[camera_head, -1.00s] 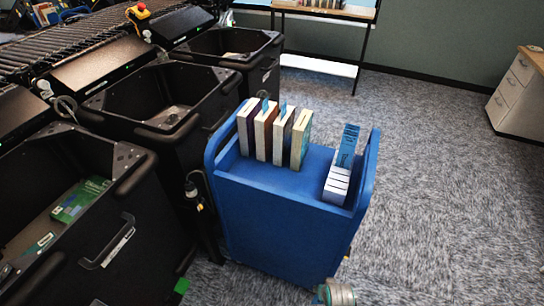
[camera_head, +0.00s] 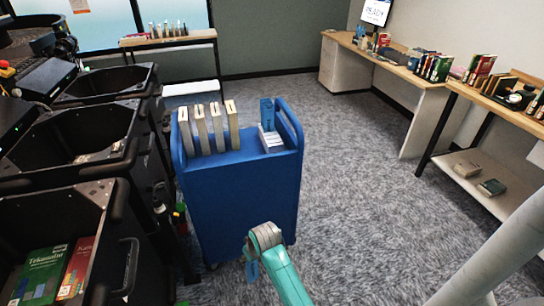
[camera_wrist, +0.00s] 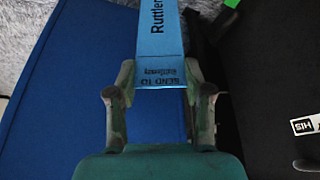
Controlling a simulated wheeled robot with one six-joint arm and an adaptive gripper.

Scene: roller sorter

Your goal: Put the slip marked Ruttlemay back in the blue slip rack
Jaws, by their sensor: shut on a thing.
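The blue slip (camera_wrist: 158,35) stands between my gripper's (camera_wrist: 160,92) two fingers in the wrist view, held at its lower end. Its large print reads "Ruttle…", cut off by the frame edge, with smaller "SEND TO" print below. In the head view my gripper (camera_head: 262,242) is low in front of the blue cart (camera_head: 240,200), with a bit of blue slip below it. The slip rack (camera_head: 272,143) sits on the right end of the cart top, pale and slotted, with blue slips (camera_head: 266,112) standing at its back. My gripper is apart from the rack.
Several books (camera_head: 217,128) stand upright on the cart's left side. Black bins (camera_head: 75,140) line the left; the nearest holds books (camera_head: 45,275). A desk (camera_head: 400,70) and shelf (camera_head: 490,110) with books stand right. Carpet right of the cart is clear.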

